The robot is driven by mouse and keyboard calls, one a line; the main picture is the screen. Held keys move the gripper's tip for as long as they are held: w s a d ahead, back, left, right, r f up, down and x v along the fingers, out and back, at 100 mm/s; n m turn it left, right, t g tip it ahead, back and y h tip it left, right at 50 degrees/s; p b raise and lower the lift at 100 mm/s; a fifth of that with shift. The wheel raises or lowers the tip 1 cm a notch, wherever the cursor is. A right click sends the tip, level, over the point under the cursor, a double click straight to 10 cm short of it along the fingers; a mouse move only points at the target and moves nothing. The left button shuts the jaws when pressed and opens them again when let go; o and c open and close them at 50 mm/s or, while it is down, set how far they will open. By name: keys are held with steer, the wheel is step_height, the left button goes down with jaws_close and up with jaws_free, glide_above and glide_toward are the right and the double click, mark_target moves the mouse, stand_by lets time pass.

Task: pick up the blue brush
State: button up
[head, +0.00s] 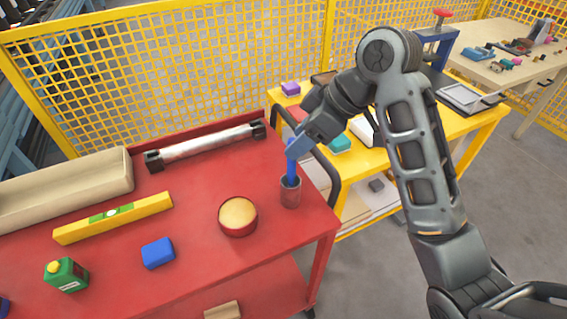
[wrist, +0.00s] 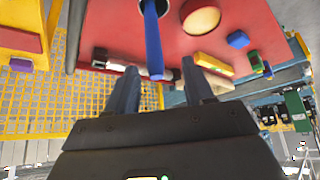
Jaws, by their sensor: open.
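The blue brush (head: 291,169) stands upright in a small dark red cup (head: 290,193) near the right edge of the red table (head: 185,268). Its lower end is hidden in the cup. My gripper (head: 297,148) is at the top of the brush. In the wrist view the brush handle (wrist: 153,40) reaches in between the two spread fingers of my gripper (wrist: 158,68). The fingers are open, with a gap on each side of the handle.
A round tub with a tan top (head: 238,214) stands left of the cup. A blue block (head: 158,253), a yellow level (head: 113,218), a green bottle (head: 66,275) and a metal cylinder (head: 205,144) are also on the table. A yellow cart (head: 372,160) stands to the right.

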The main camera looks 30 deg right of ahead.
mark_target(291, 164)
steer(key=p+x, duration=0.1)
steer(key=x, duration=0.5)
steer(key=shift+w+d+f, duration=0.15)
steer(key=shift+d, duration=0.1)
jaws_close()
